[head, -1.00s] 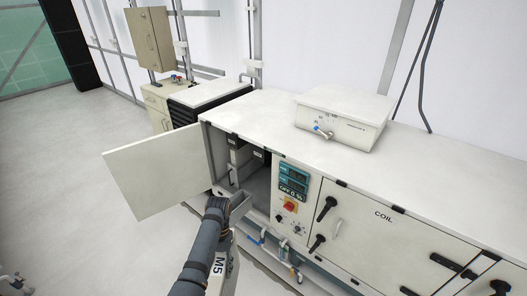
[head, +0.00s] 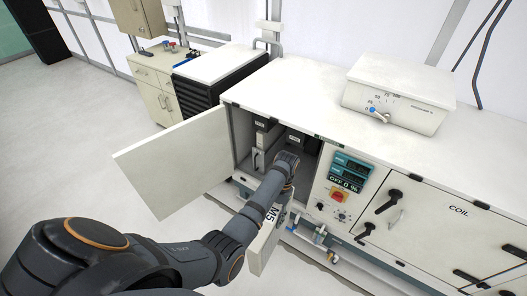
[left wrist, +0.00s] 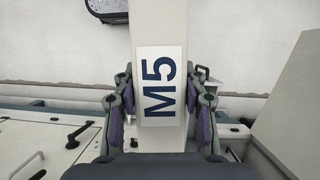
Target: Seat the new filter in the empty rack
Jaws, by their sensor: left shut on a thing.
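A pale flat filter marked M5 (head: 264,243) is in my left gripper (head: 285,168). In the left wrist view, the filter's label (left wrist: 160,85) lies between the two fingers (left wrist: 160,108), which press on its sides. In the head view, the gripper is at the front of the open cabinet bay and the filter hangs below the forearm, partly hidden by it. Inside the bay are two side-by-side slots with small tags on top. The left slot (head: 260,155) holds a grey upright part; the right slot (head: 300,141) looks dark, its lower part hidden by my gripper.
The cabinet door (head: 175,165) stands open to the left of the bay. A control panel (head: 346,185) with a red switch and the COIL door (head: 450,215) are to the right. Pipes (head: 320,237) run below. A white box (head: 398,95) sits on the cabinet top.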

